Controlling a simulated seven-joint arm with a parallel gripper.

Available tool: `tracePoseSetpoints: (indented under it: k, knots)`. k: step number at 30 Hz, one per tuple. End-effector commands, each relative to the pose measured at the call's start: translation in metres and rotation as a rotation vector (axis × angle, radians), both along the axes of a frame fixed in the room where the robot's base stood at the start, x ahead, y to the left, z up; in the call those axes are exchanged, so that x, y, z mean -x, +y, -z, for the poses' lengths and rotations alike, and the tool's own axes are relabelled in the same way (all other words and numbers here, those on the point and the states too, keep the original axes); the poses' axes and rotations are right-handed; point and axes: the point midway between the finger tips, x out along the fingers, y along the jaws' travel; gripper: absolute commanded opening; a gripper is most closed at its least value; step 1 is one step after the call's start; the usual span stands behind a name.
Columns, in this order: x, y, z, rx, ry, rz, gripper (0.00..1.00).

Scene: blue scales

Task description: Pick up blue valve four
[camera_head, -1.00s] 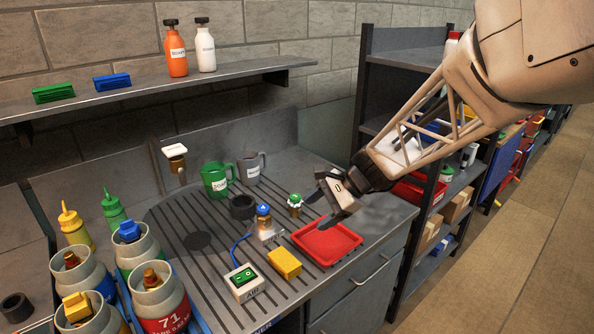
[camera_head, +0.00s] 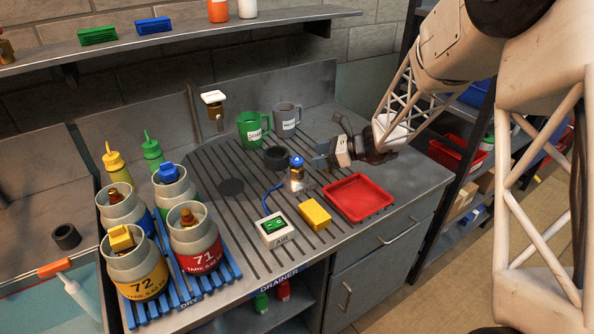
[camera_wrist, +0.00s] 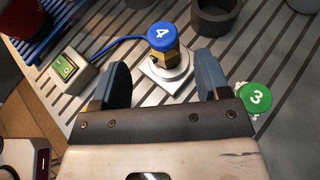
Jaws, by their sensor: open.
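Blue valve four (camera_head: 297,170) has a blue cap over a brass body and stands upright on a small pale base on the grooved drainer. In the wrist view its cap (camera_wrist: 162,37) shows a white 4, and a blue cable runs beside it to a switch box. My gripper (camera_head: 322,160) is open and empty, just right of the valve in the head view. In the wrist view my gripper (camera_wrist: 163,90) has its two fingers apart, with the valve ahead of the gap between them. A green-capped valve marked 3 (camera_wrist: 257,98) sits right of the right finger.
A red tray (camera_head: 358,197), a yellow sponge-like block (camera_head: 315,214) and a switch box (camera_head: 275,229) stand in front. Green (camera_head: 252,130) and grey (camera_head: 286,120) mugs and a dark ring (camera_head: 277,158) stand behind. Several canisters crowd the left.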

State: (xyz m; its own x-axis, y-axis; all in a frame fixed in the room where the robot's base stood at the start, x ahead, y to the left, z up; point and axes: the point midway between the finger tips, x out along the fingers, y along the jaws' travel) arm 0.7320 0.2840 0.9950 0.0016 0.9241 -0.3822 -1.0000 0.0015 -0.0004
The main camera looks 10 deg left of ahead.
Motion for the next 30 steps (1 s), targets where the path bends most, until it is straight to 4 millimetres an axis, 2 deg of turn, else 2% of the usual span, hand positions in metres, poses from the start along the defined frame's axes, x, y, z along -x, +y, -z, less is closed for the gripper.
tracePoseSetpoints:
  k: [10,21,30]
  knots:
    - [0.000,0.001,0.001,0.000,0.001,0.000,0.69]
    - [0.000,0.023,0.010,0.000,0.001,-0.001,0.69]
    - [0.000,0.024,0.010,0.000,0.001,0.000,0.69]
